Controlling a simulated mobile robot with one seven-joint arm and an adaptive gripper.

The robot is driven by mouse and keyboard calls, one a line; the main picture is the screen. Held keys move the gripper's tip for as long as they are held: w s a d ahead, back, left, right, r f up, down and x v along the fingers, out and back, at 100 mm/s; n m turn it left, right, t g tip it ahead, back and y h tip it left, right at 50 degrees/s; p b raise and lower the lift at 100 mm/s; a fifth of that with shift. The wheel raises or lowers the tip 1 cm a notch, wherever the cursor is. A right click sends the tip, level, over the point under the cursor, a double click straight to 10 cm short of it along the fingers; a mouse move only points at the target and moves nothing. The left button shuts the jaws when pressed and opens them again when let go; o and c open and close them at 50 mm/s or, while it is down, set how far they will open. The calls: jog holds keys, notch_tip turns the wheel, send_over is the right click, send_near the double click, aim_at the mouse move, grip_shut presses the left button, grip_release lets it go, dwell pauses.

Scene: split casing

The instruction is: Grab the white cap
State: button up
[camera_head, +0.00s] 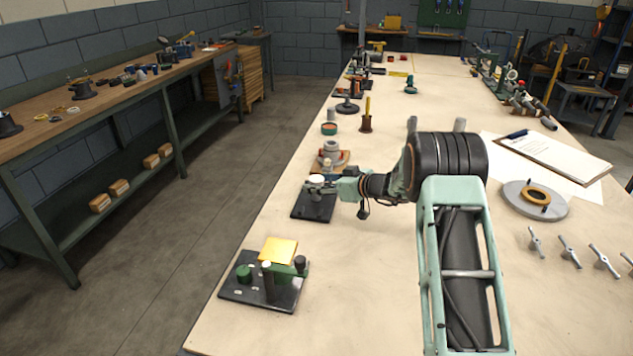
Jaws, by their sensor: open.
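A small white cap (316,179) shows at the left side of the long table, above a black base plate (314,211). My gripper (320,188) reaches in from the right at the end of my pale green arm. It is open, and its fingertips are right at the cap, just in front of and below its top in the picture. The fingers are small and overlap the fixture, so I cannot tell whether they touch the cap or stand around it. The lower part of the cap is hidden.
A grey flanged part (331,152) stands just behind. A grey disc (536,199), clipboard (555,157) and several wing-shaped pieces lie right.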

jog(key=shift+a, duration=0.1)
jog(key=c, duration=0.9)
jog(key=shift+r, duration=0.1)
